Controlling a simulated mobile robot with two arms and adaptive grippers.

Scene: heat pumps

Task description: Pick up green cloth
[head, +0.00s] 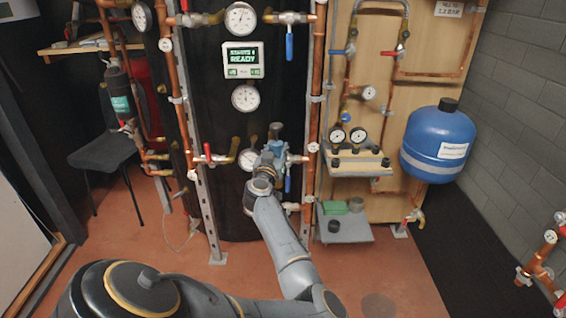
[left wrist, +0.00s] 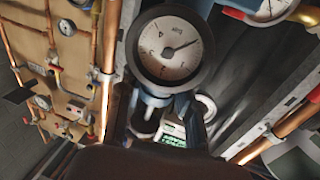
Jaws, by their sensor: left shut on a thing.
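A small green thing (head: 334,207), which looks like the folded cloth, lies on the low grey shelf (head: 350,230) at the lower right of the pipework in the head view. My left gripper (head: 275,148) is up and to the left of it, well apart from it, in front of the dark tank. In the left wrist view the gripper (left wrist: 158,105) is shut on a blue-grey fitting (left wrist: 152,97) beneath a round white-faced gauge (left wrist: 170,46). The exact contact is partly hidden. I do not see my right gripper.
Copper pipes (head: 317,80) and valves surround my left gripper. A shelf with small gauges (head: 357,160) hangs above the low shelf. A blue tank (head: 438,143) is on the right, a black chair (head: 105,150) on the left. The red floor in front is open.

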